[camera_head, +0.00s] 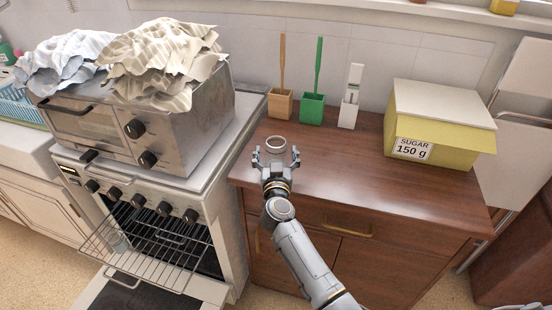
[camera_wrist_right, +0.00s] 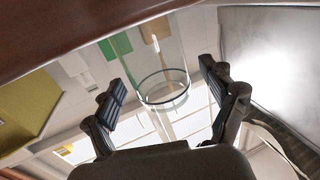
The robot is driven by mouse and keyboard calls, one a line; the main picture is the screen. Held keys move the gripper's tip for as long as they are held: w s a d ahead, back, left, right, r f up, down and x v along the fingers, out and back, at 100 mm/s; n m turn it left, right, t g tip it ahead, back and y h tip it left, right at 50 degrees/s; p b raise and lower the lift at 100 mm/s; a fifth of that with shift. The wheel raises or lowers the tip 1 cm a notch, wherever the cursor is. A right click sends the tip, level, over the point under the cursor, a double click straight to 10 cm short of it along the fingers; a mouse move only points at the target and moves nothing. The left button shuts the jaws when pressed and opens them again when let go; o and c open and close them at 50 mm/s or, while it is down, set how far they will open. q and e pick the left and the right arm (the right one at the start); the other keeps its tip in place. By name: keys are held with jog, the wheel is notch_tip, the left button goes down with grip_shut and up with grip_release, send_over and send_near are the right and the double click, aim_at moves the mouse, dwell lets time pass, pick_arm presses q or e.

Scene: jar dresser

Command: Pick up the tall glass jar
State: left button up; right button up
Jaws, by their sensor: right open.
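The tall glass jar (camera_head: 276,144) stands on the left part of the brown dresser top, its round rim showing just past my right gripper (camera_head: 276,157). In the right wrist view the clear jar (camera_wrist_right: 150,58) shows between the two dark fingers of the right gripper (camera_wrist_right: 163,76), its rim toward the camera. The fingers are spread, one on each side of the jar. I cannot tell whether either one touches it. The jar's lower part is hidden behind the gripper in the head view. My left gripper is not in view.
On the dresser (camera_head: 335,170), a wooden holder (camera_head: 280,104), a green holder (camera_head: 312,109) and a white holder (camera_head: 348,114) stand at the back. A yellow sugar box (camera_head: 460,140) is at right. The stove (camera_head: 215,190) with its open oven is at left. The dresser's front middle is clear.

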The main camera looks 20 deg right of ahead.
jog(key=shift+x, duration=0.8)
jog(key=shift+s, duration=0.1)
jog(key=shift+c, duration=0.8)
jog(key=c, duration=1.2)
